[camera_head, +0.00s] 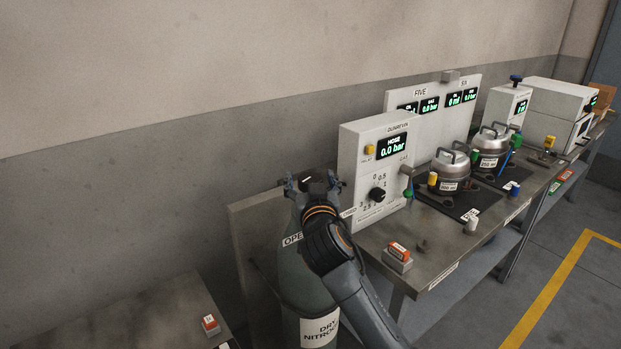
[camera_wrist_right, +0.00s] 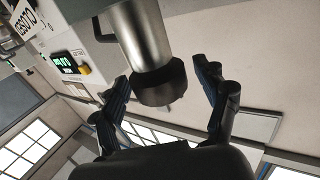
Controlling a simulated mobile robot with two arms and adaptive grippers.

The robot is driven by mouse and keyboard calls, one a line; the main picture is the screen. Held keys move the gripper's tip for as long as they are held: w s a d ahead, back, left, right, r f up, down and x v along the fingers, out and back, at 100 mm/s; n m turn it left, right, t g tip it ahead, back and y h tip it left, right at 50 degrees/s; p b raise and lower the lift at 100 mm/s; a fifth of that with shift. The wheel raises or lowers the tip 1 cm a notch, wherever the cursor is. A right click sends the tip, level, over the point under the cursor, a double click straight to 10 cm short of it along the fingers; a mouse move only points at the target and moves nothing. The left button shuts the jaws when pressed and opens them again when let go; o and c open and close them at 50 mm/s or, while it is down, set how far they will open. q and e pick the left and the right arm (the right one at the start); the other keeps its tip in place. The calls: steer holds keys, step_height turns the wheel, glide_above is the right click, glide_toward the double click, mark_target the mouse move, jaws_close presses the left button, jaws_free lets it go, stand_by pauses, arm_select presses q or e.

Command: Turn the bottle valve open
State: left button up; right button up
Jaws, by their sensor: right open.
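The grey-green bottle (camera_head: 300,280) stands upright at the left end of the bench, with a label reading dry nitrogen and an "OPE..." sign partly covered by my right arm. My right gripper (camera_head: 312,185) is at the top of the bottle, with its fingers spread. In the right wrist view my right gripper (camera_wrist_right: 160,95) has one finger on each side of a dark round knob (camera_wrist_right: 160,86) on a metal stem (camera_wrist_right: 140,35). I see gaps between the fingers and the knob. In the head view the valve is mostly hidden by the gripper. My left gripper is not in view.
A white control box (camera_head: 360,165) with a dial and a 0.0 bar hose display stands close to the right of the gripper. The bench (camera_head: 430,235) carries metal pots and small coloured parts. A red-and-white block (camera_head: 398,255) sits at its near edge. A lower table (camera_head: 150,320) is at left.

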steer(key=c, duration=1.2)
steer(key=shift+o, duration=0.2)
steer(key=y+p, duration=0.1)
steer(key=n+y+p, duration=0.2)
steer(key=p, duration=0.1)
steer(key=shift+r+g, duration=0.25)
steer(key=shift+g, duration=0.05)
steer(key=shift+f+n+g+y+p, duration=0.25)
steer(key=shift+n+y+p, duration=0.25)
steer(key=shift+y, duration=0.3)
steer(key=o, duration=1.2)
steer(key=shift+c, duration=0.2)
